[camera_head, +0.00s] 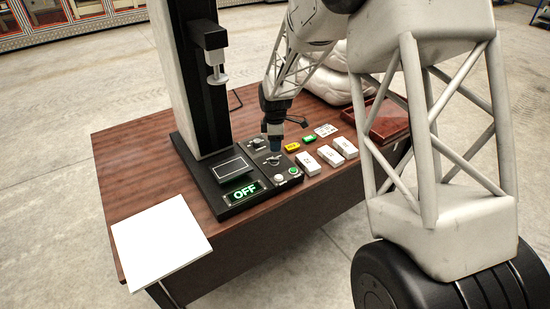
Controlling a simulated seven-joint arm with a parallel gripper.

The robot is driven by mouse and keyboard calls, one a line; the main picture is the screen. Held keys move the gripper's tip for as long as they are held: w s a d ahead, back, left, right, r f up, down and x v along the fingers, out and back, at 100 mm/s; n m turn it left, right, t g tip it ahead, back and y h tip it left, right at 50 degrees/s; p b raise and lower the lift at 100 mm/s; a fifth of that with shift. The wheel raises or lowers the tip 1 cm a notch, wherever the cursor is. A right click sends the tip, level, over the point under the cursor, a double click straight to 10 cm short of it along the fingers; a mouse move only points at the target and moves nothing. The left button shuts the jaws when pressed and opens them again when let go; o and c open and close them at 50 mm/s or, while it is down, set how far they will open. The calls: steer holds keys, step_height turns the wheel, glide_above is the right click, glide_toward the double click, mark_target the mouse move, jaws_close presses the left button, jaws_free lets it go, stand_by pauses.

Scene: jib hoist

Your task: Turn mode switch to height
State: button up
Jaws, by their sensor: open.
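The black control panel (290,181) lies on the wooden table at the foot of a tall column. It carries small knobs or switches, including one at its back (257,143) and one near its middle (272,160); I cannot read their labels, so I cannot tell which is the mode switch. A green lit display (243,192) reads OFF. My gripper (275,147) points down over the panel, close above the middle knob. Its jaws are open but small and dark here, and whether they touch a knob cannot be told.
White blocks (331,156) and small yellow and green pieces (292,147) lie right of the panel. A dark red tray (388,122) and white sacks (335,76) are farther back. A white sheet (160,240) lies at the front left. The column (197,75) stands close left of my gripper.

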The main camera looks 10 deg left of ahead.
mark_target(275, 159)
steer(key=shift+f, duration=3.9)
steer(key=c, duration=0.9)
steer(key=shift+m, duration=0.4)
steer(key=m, duration=0.5)
steer(key=shift+s, duration=0.1)
steer(key=m, duration=0.6)
